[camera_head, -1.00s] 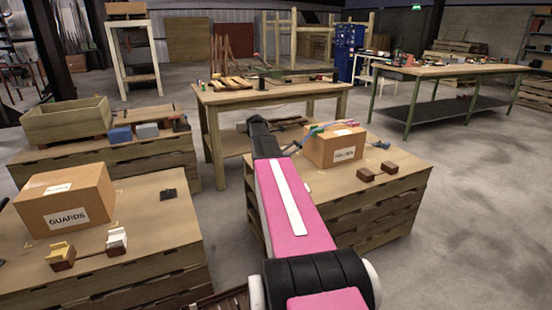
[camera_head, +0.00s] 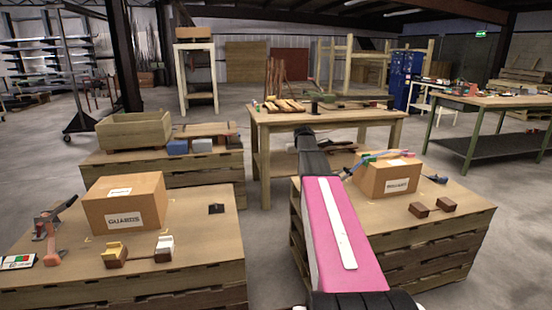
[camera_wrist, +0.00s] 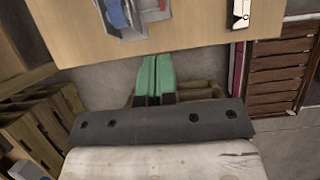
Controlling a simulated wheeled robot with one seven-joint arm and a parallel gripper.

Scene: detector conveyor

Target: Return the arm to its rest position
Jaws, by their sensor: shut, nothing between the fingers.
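My arm (camera_head: 340,235), with a pink and white link, reaches forward in the head view between two pallet stacks. Its far dark end points toward the wooden workbench at the back, and my gripper cannot be made out there. In the wrist view my gripper (camera_wrist: 157,62) shows two green fingers side by side, closed together with nothing between them. The fingers point toward the edge of a wooden top (camera_wrist: 185,30) and appear apart from it.
The left pallet stack holds a GUARDS carton (camera_head: 124,201) and small blocks. The right stack holds another carton (camera_head: 388,178), close beside my arm, and two brown blocks. A wooden workbench (camera_head: 330,117) stands behind. Concrete floor (camera_head: 268,250) is open between the stacks.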

